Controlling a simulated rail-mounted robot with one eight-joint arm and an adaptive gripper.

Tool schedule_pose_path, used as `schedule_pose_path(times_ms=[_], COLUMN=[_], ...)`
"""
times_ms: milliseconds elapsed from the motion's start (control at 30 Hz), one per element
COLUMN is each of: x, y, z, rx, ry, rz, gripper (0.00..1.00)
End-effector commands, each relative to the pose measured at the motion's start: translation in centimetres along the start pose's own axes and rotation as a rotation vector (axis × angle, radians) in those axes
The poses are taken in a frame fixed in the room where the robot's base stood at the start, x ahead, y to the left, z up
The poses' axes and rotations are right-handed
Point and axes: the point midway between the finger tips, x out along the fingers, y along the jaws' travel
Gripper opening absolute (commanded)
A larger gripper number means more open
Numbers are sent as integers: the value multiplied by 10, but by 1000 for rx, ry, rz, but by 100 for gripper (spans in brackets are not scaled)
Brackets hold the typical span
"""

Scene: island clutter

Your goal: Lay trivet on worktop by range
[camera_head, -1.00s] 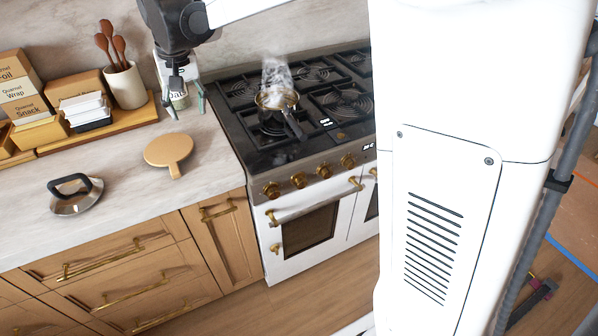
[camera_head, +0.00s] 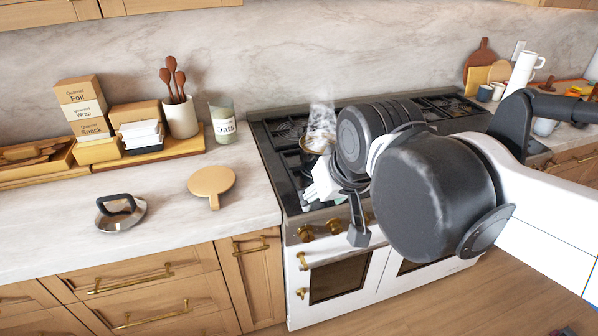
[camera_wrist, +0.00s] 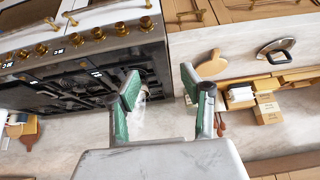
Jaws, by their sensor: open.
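A round tan wooden board with a short handle, which looks like the trivet (camera_head: 212,181), lies flat on the pale stone worktop (camera_head: 60,232), left of the range (camera_head: 300,205). Its handle points toward the front edge. It also shows in the wrist view (camera_wrist: 211,66), beyond the right finger. My gripper is open and empty, with green-padded fingers (camera_wrist: 160,82) in the wrist view. In the head view my gripper is in front of the range, right of the trivet and apart from it, partly hidden by my wrist.
A steaming pan (camera_head: 318,146) sits on the range, partly hidden by my arm. A lid with a black handle (camera_head: 121,213) lies left of the trivet. Worktop around the trivet is clear.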

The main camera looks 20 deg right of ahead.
Motion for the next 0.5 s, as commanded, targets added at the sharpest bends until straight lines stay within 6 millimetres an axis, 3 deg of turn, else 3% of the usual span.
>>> schedule_pose_path(times_ms=[33,200,500], x=[-1,0,2], y=[4,12,14], z=[14,41,52], rx=[1,-3,-6], ry=[15,57,74], rz=[5,15,19], gripper=[42,42,42])
